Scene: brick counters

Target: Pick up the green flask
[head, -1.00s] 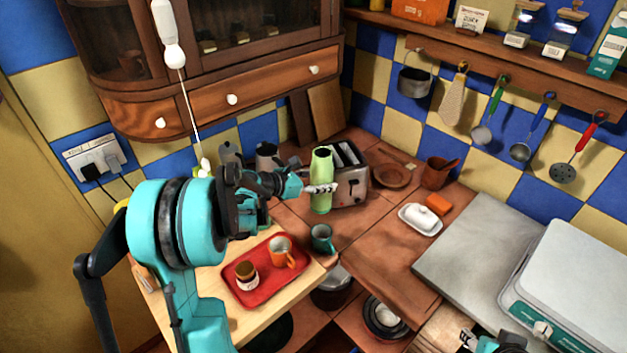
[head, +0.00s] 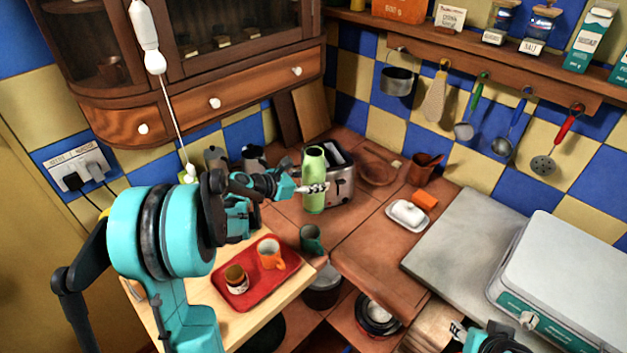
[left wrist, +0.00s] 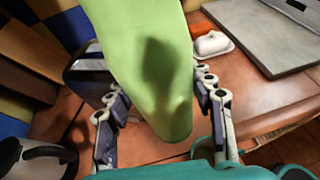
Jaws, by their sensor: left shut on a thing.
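The green flask (head: 314,182) is upright in front of the toaster on the tiled counter in the head view. In the left wrist view the flask (left wrist: 150,70) fills the space between the fingers. My left gripper (head: 312,189) is shut on the flask at mid-body, with its fingers on either side. I cannot tell for sure whether the flask's base touches the counter. My right gripper (head: 458,331) shows only in part at the bottom edge of the head view; its fingers are too small to judge.
The toaster (head: 342,186) stands right behind the flask. A dark green mug (head: 311,240) is in front of it.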

